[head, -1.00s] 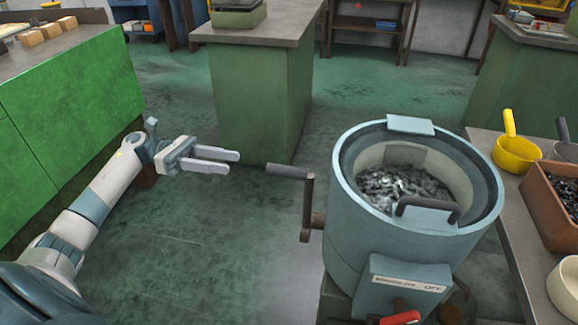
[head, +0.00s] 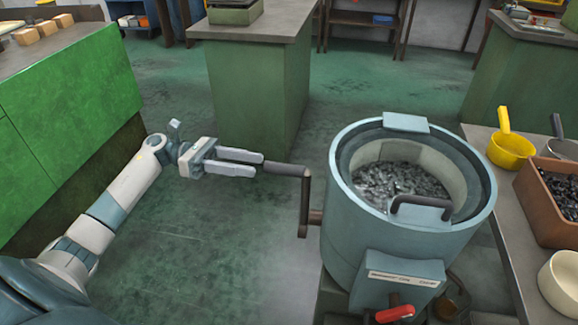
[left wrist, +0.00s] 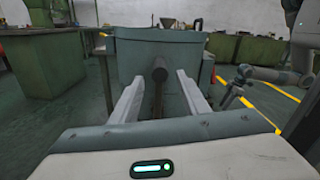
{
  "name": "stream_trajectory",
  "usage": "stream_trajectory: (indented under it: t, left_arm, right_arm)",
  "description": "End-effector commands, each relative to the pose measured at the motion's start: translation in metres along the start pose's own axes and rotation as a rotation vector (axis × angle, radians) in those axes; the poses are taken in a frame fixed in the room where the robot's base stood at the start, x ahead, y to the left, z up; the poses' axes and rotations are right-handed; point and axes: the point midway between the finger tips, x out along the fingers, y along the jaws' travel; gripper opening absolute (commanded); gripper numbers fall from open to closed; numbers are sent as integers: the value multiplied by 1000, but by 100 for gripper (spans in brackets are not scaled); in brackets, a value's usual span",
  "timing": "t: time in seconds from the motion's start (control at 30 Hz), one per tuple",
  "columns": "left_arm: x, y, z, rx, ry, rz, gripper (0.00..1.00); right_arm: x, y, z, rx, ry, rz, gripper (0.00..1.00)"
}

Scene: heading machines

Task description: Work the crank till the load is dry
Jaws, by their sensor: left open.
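A round blue-grey drum machine (head: 385,250) stands at the right of the head view, its basket holding a load of small dark metal pieces (head: 398,184). A crank (head: 304,205) with a dark handle (head: 285,168) sticks out from its left side, the handle pointing left. My left gripper (head: 262,164) is open at the end of the handle, its fingertips on either side of the tip. The left wrist view shows the handle (left wrist: 159,75) end-on between the two spread fingers. My right gripper is out of view.
A bench (head: 508,215) at right holds a yellow pan (head: 511,148), a brown bin (head: 548,205) of dark pieces and a cream bowl (head: 562,282). A red lever (head: 395,313) is low on the drum's front. A green cabinet (head: 250,100) stands behind; floor at left is open.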

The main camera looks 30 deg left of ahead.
Motion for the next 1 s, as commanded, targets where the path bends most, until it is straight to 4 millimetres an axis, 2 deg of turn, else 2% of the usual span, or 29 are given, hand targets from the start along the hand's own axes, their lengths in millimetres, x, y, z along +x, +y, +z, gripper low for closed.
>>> stream_trajectory:
  t: [0.03,0.1,0.5,0.7,1.0]
  left_arm:
    - [10,-1,2,1,-2,-3,42]
    - [23,-1,3,2,-2,-3,42]
    - [89,0,2,0,-2,-2,42]
    - [104,0,1,1,-1,0,42]
    - [107,0,0,0,0,0,42]
  right_arm:
    - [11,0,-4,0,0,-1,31]
    - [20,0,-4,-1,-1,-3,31]
    - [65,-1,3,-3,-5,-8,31]
    - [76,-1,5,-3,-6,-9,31]
    - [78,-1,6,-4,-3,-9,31]
